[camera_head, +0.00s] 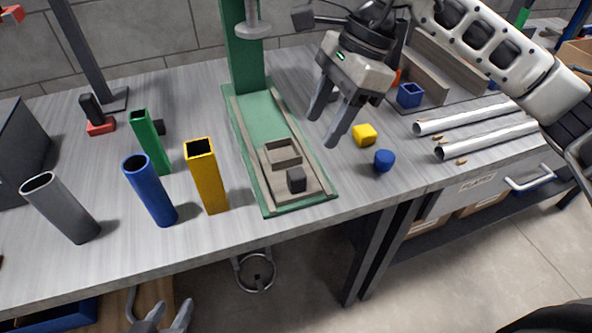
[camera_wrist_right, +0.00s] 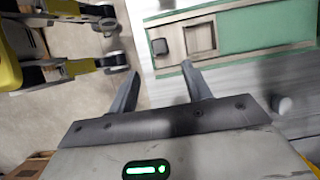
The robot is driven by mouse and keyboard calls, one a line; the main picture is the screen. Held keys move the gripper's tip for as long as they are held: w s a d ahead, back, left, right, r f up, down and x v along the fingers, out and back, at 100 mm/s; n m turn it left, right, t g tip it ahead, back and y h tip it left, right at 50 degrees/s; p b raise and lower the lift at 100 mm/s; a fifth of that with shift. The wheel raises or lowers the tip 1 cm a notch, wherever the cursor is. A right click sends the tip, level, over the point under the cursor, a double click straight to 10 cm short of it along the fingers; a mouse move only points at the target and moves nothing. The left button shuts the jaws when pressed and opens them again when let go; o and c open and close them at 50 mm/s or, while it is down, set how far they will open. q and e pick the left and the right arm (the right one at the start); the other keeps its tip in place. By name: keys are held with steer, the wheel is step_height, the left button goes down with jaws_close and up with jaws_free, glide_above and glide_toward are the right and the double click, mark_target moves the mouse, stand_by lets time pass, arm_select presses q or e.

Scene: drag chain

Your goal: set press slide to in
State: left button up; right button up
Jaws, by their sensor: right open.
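The press slide (camera_head: 283,172) is a flat grey-brown plate with a square recess and a black knob (camera_head: 296,179). It lies between rails at the front end of the green press base (camera_head: 263,118), away from the green column (camera_head: 241,45). My right gripper (camera_head: 322,128) is open and empty, to the right of the slide and apart from it. In the right wrist view the slide (camera_wrist_right: 173,42) and knob (camera_wrist_right: 159,46) show beyond my open fingers (camera_wrist_right: 160,82). My left gripper (camera_head: 159,298) is low in front of the table, fingers apart and empty.
Green (camera_head: 150,142), blue (camera_head: 150,190), yellow (camera_head: 206,176) and grey (camera_head: 62,208) tubes stand left of the press. A yellow block (camera_head: 364,135) and a blue piece (camera_head: 384,160) lie close to my right gripper. Metal pipes (camera_head: 478,118) lie further right.

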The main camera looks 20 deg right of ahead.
mark_target(298, 172)
steer(key=x, duration=1.2)
steer(key=shift+r, duration=0.1)
steer(key=shift+c, duration=0.3)
jaws_close()
